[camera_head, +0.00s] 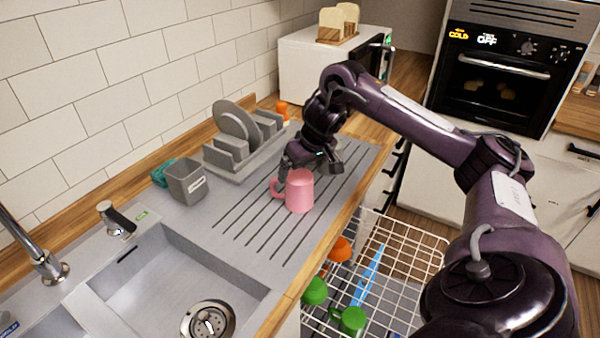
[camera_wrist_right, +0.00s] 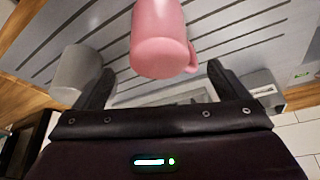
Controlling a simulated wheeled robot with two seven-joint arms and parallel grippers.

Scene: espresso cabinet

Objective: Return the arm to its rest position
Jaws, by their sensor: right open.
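My right arm reaches in from the right side of the head view. Its right gripper (camera_head: 312,160) is just behind a pink mug (camera_head: 299,192) on the grooved drainboard (camera_head: 240,232). The mug's handle points left in the head view. In the right wrist view, the fingers of my gripper (camera_wrist_right: 160,74) are spread apart. The pink mug (camera_wrist_right: 160,40) shows ahead of and between them, and I see no finger closed on it. Whether a finger touches it is unclear. My left gripper is out of view.
A grey dish rack (camera_head: 245,150) with plates and a grey holder (camera_head: 186,181) stand along the wall. A pale grey cup (camera_wrist_right: 76,70) is left of the fingers in the wrist view. A wire dishwasher rack (camera_head: 405,250) with colored dishes is pulled out below the counter. The sink (camera_head: 165,290) is in front.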

